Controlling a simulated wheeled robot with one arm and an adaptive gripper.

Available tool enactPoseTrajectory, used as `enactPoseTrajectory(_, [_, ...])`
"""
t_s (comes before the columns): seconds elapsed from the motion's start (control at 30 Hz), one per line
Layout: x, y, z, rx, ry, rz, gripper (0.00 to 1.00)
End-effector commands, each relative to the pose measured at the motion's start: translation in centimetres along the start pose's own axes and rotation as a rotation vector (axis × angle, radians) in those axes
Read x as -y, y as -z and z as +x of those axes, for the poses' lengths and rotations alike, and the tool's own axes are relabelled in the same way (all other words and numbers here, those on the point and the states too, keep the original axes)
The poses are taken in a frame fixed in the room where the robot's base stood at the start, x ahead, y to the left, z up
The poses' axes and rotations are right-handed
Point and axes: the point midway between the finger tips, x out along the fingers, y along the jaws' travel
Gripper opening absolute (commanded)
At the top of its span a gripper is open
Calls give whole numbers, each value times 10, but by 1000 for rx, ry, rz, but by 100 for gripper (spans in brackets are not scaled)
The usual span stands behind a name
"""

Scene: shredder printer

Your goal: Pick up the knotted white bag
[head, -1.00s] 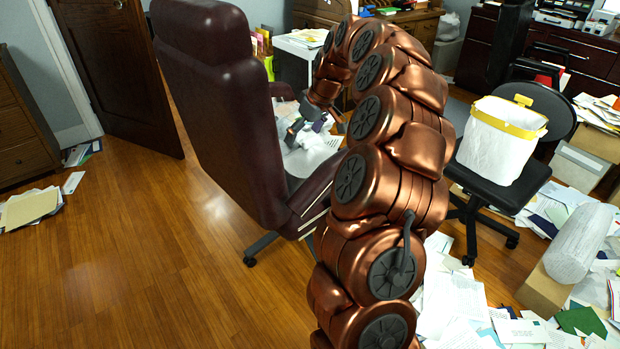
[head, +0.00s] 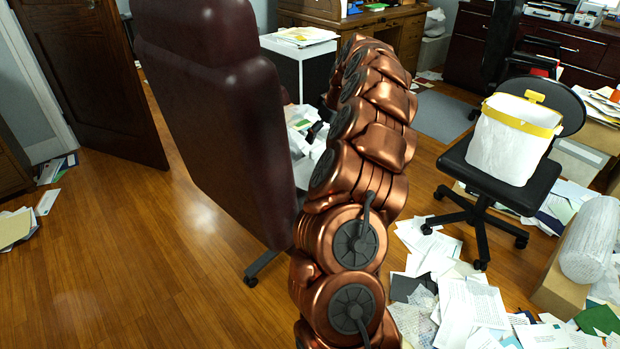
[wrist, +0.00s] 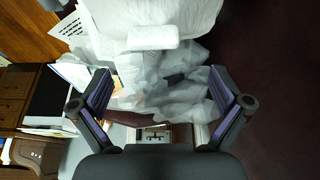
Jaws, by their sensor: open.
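The white bag (wrist: 180,100) fills the middle of the wrist view, as crumpled, partly see-through plastic with a fuller white part at the top. A small white block-like piece, possibly the knot, stands out there. My gripper (wrist: 160,73) is open, with one finger on each side of the crumpled plastic. I cannot tell whether the fingers touch it. In the head view, white material (head: 304,172) shows in a narrow gap between the maroon chair (head: 215,130) and my arm. The chair back and my arm hide most of the bag and gripper there.
A white bin with a yellow rim (head: 514,135) stands on a black office chair (head: 490,185) at right. Papers (head: 465,305) cover the floor at lower right. A dark door (head: 90,85) stands at left.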

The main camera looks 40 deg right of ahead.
Motion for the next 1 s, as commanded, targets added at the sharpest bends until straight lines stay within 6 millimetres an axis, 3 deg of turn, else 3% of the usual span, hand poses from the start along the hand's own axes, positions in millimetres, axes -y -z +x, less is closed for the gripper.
enactPoseTrajectory(0.37, [-5,-4,29,2,-2,6,100])
enactPoseTrajectory(0.7, [-9,-6,70,1,0,4,100])
enactPoseTrajectory(1.0, [-8,-5,75,1,0,3,98])
